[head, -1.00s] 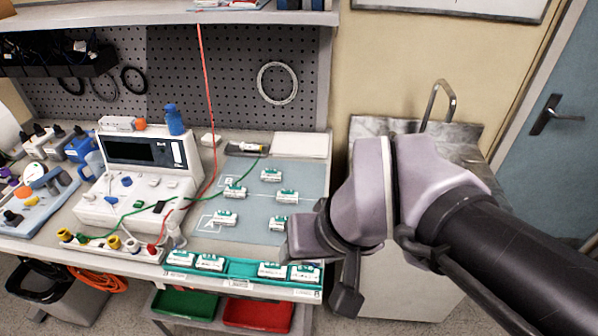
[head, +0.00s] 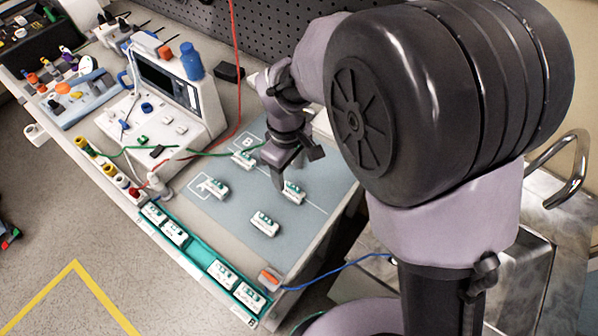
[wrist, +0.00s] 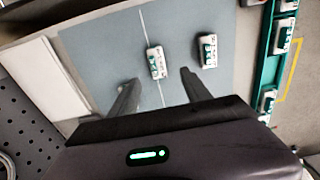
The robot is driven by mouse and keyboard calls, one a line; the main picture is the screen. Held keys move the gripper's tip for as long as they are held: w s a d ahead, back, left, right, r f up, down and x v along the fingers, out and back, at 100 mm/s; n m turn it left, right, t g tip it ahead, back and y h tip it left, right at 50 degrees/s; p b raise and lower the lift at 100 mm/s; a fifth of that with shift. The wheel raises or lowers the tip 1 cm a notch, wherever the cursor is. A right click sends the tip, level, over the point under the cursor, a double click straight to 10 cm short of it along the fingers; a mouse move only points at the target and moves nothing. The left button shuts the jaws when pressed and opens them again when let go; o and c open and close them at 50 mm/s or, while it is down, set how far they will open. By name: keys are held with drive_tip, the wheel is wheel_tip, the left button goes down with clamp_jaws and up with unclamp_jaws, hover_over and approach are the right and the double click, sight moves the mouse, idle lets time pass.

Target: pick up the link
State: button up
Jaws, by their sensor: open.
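Several look-alike small white units with green tops lie on the blue-grey mat (head: 235,215); I cannot tell from labels which is the link. My gripper (head: 283,168) is open and empty above the mat, pointing down. One unit (head: 293,192) lies just by its fingers. In the wrist view, that unit (wrist: 156,62) shows just beyond the gap between my open fingertips (wrist: 159,78), apart from both. A second unit (head: 265,222) lies nearer the front; it shows in the wrist view (wrist: 208,50) beyond the right finger. Others are a unit (head: 243,158) at B and one (head: 214,188) at A.
A teal rail (head: 198,252) along the front edge holds several similar units. A white instrument (head: 165,110) with green and red leads stands at the left. A blue bottle (head: 192,62) is on top. A blue cable (head: 335,272) runs off right.

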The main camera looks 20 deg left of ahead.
sight(292, 191)
drive_tip(key=f+b, duration=0.1)
drive_tip(key=f, duration=0.1)
drive_tip(key=f+b, duration=0.1)
drive_tip(key=f, duration=0.2)
drive_tip(key=f+b, duration=0.1)
drive_tip(key=f, duration=0.2)
drive_tip(key=shift+w+d+f, duration=0.1)
drive_tip(key=shift+w+f, duration=0.15)
drive_tip(key=shift+w, duration=0.05)
drive_tip(key=shift+r, duration=0.15)
drive_tip(key=shift+c, duration=0.8)
clamp_jaws()
